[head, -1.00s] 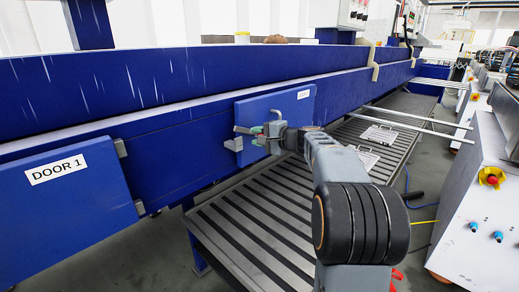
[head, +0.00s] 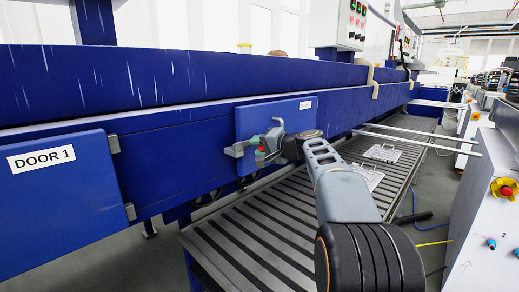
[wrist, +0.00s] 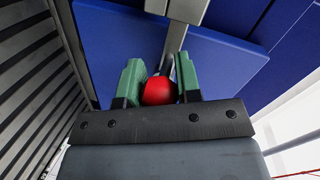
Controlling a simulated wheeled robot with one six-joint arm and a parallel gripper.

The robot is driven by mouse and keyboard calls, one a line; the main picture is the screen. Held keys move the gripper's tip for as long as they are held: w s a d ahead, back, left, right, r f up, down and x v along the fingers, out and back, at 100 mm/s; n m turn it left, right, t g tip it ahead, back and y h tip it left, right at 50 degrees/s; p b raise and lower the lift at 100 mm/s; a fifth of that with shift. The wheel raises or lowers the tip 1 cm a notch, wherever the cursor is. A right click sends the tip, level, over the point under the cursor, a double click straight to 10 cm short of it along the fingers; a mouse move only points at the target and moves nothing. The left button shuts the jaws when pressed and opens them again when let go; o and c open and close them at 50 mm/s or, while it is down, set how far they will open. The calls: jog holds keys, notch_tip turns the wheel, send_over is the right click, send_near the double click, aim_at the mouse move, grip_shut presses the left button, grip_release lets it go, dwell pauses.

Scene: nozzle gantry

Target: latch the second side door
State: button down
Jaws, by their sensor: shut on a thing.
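The second side door (head: 242,122) is a blue panel on the blue gantry beam, with a small white label too small to read. It appears flat against the beam. A grey latch bracket (head: 235,150) sits at its left edge. In the wrist view, my gripper (wrist: 160,88) has its two green fingers shut on a red ball knob (wrist: 158,91). A grey metal lever (wrist: 177,42) runs from behind the knob across the blue door (wrist: 120,45). In the head view, my gripper (head: 262,151) is at the door's lower left, partly hiding the latch.
Door 1 (head: 60,195) is a blue panel at the left. A dark slatted conveyor (head: 250,235) runs below the beam, with white grates (head: 382,153) on it. Thin rails (head: 420,131) cross to a white machine (head: 480,225) at the right.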

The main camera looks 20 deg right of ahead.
jog(key=c, duration=0.8)
grip_release()
jog(key=p+v, duration=0.1)
jog(key=v, duration=1.3)
jog(key=shift+w+a+r, duration=0.1)
jog(key=shift+a, duration=0.05)
